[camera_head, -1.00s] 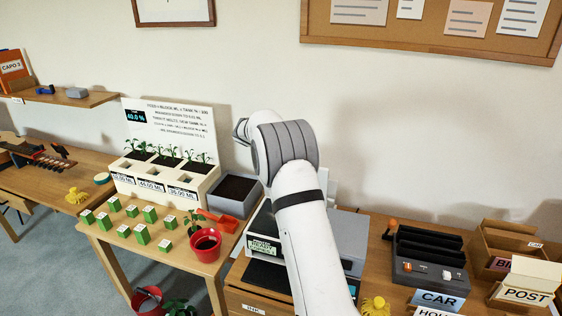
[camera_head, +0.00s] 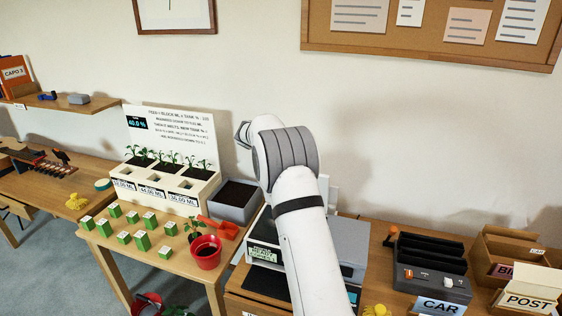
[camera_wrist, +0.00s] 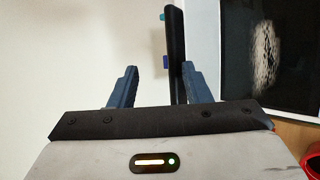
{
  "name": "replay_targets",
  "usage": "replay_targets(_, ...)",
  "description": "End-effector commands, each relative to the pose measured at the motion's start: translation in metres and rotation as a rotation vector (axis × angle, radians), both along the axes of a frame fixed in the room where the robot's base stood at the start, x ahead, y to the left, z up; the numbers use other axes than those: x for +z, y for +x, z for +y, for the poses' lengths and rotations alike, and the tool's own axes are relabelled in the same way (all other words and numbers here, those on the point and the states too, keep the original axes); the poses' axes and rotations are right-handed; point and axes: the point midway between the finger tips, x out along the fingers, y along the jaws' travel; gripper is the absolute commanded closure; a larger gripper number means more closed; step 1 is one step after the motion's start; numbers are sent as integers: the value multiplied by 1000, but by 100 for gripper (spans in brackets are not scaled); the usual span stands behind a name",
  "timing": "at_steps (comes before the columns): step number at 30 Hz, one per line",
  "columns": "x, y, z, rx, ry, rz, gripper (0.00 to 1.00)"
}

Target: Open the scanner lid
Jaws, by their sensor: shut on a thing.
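The scanner (camera_head: 352,238) is a grey and white machine on the wooden cabinet, mostly hidden behind my arm in the head view. A pale upright piece shows just right of my arm, possibly its raised lid. In the wrist view, a white-framed dark panel (camera_wrist: 262,55) with a whitish glare fills the right side, possibly the scanner's glass. The head view hides my fingertips.
Right of the scanner are a dark slotted tray (camera_head: 432,262), a CAR label (camera_head: 438,306) and wooden boxes (camera_head: 505,255). Left are a planter (camera_head: 165,180), a grey bin (camera_head: 236,200), a red pot (camera_head: 206,252) and several green blocks. The wall above is bare below the corkboard (camera_head: 430,45).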

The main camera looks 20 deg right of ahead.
Motion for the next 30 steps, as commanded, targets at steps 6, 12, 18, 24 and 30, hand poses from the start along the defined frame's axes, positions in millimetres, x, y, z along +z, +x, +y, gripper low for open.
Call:
replay_targets(6,8,-2,7,3,-2,-9,67)
replay_targets(12,33,-13,33,4,-3,-12,67)
replay_targets(18,50,-23,52,1,-3,-9,67)
replay_targets(24,56,-25,58,0,-3,-7,67)
replay_targets(30,56,-26,58,0,-3,-5,67)
